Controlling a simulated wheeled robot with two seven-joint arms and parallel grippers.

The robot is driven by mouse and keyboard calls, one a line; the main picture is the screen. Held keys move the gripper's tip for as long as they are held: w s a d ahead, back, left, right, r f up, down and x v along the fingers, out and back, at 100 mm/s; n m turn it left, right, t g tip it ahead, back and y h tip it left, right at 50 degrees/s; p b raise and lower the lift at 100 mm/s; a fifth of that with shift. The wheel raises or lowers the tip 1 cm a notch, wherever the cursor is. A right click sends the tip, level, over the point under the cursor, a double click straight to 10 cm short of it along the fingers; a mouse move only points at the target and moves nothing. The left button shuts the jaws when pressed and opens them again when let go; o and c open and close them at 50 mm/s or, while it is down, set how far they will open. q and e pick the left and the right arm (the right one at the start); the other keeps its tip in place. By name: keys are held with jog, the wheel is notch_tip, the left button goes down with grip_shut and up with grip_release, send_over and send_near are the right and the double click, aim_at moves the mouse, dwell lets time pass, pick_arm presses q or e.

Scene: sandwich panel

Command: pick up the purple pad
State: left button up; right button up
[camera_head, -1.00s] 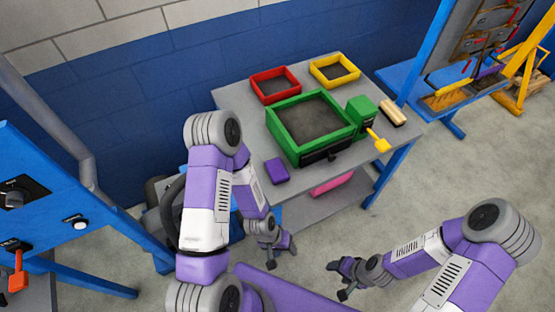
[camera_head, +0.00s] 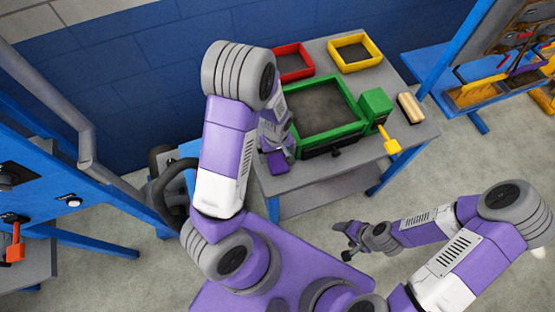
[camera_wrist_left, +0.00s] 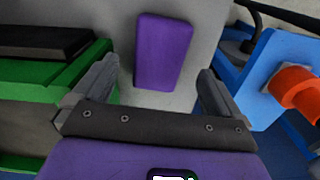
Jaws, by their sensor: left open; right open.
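The purple pad (camera_wrist_left: 164,52) lies flat on the grey table top. In the left wrist view it shows ahead of and between the two fingers of my left gripper (camera_wrist_left: 159,72), with grey surface visible on both sides of it. My left gripper is open and empty over the table. In the head view my left gripper (camera_head: 277,150) is at the table's near left corner, and my arm and hand partly cover the pad (camera_head: 277,163). My right gripper (camera_head: 345,241) is open and empty, over the floor in front of the table.
A green-framed tray (camera_head: 357,107) with a green block (camera_head: 375,103) and yellow handle (camera_head: 390,141) stands right of the pad. Red (camera_head: 306,72) and yellow (camera_head: 376,62) frames sit behind. A wooden-topped block (camera_head: 411,107) lies at the right. A blue structure (camera_wrist_left: 258,75) is close in the wrist view.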

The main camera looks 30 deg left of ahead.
aim_at(277, 159)
pick_arm(q)
jog(key=shift+f, duration=1.55)
jog(key=c, duration=1.1)
jog(key=shift+r, duration=0.1)
jog(key=shift+c, duration=0.2)
notch_tip(277, 159, up, 10)
jog(key=p, duration=0.1)
jog(key=shift+p, duration=0.35)
jog(key=o, duration=0.4)
jog(key=c, duration=0.3)
